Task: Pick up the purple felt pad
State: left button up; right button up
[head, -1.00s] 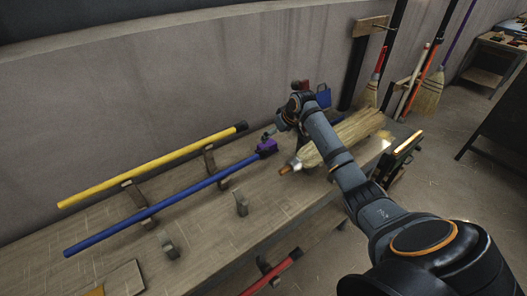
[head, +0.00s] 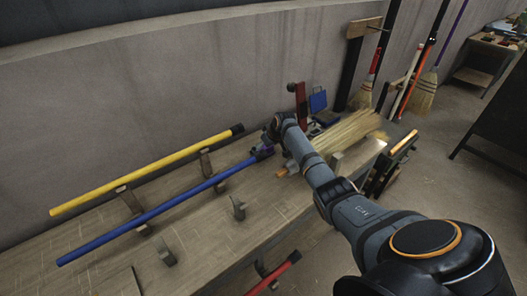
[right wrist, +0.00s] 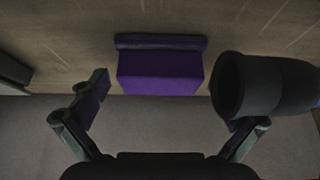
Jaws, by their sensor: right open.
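The purple felt pad (right wrist: 160,73) is a block with a darker purple strip along its far edge, centred in the right wrist view on the wooden bench. My right gripper (right wrist: 169,100) is open and empty, its fingers spread to either side of the pad and apart from it. The black end cap (right wrist: 245,87) of the blue handle (head: 160,208) is close to the pad's right and partly covers the right finger. In the head view my right gripper (head: 264,149) is at that handle end, and the pad is mostly hidden there. My left gripper is not in view.
A yellow handle (head: 145,172) lies behind the blue one on wooden rests. A straw broom head (head: 345,132) lies to the right of my gripper. A grey clip (head: 238,208) stands on the bench (head: 200,240) in front. A wall bounds the back.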

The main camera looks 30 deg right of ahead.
jog(key=shift+w+f, duration=0.25)
jog(key=shift+f, duration=0.2)
jog(key=shift+r, duration=0.1)
jog(key=shift+c, duration=0.4)
jog(key=shift+s, duration=0.15)
jog(key=c, duration=1.1)
jog(key=shift+c, duration=0.2)
notch_tip(320, 180, up, 10)
jog(key=shift+b, duration=0.3)
jog(key=o, duration=0.6)
jog(key=shift+c, duration=0.2)
jog(key=c, duration=0.4)
